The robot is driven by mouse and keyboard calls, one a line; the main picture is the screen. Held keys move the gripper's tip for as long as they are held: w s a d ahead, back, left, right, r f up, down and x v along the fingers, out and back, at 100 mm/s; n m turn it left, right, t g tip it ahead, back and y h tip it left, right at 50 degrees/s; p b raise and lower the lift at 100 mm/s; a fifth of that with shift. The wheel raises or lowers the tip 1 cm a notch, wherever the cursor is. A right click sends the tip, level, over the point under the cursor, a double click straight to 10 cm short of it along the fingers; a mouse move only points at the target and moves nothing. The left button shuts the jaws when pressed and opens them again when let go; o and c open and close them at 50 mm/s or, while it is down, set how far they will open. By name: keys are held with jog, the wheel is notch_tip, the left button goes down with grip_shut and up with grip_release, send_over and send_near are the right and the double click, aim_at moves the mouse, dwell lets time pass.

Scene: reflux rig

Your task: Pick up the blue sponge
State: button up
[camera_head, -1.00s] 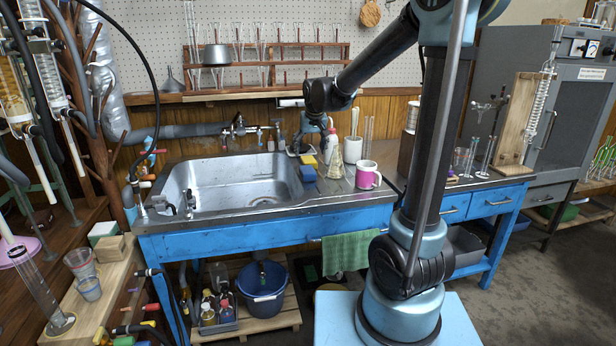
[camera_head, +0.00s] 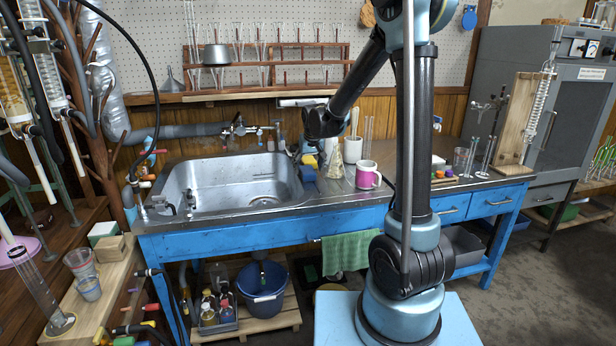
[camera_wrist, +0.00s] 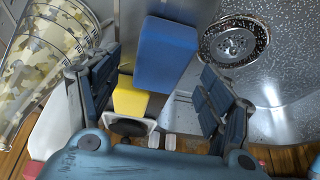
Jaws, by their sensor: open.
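The blue sponge (camera_head: 307,174) lies on the counter at the right edge of the sink, in front of a yellow sponge (camera_head: 310,160). In the wrist view the blue sponge (camera_wrist: 166,50) shows at the top middle, with the yellow sponge (camera_wrist: 131,101) below it. My gripper (camera_head: 303,153) is low over the counter, just behind the sponges. In the wrist view my gripper (camera_wrist: 158,72) is open, its two fingers apart on either side of the blue sponge's lower part. Nothing is held. The head view cannot show whether the fingers touch anything.
The sink basin (camera_head: 235,180) with its drain (camera_wrist: 231,41) lies left of the sponges. A pink mug (camera_head: 367,175), a patterned conical flask (camera_head: 335,165) and a cup with a pestle (camera_head: 352,147) stand to the right. A faucet (camera_head: 238,127) is behind the sink.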

jog(key=shift+x, duration=1.25)
jog(key=shift+c, duration=0.6)
jog(key=c, duration=0.9)
jog(key=shift+r, duration=0.15)
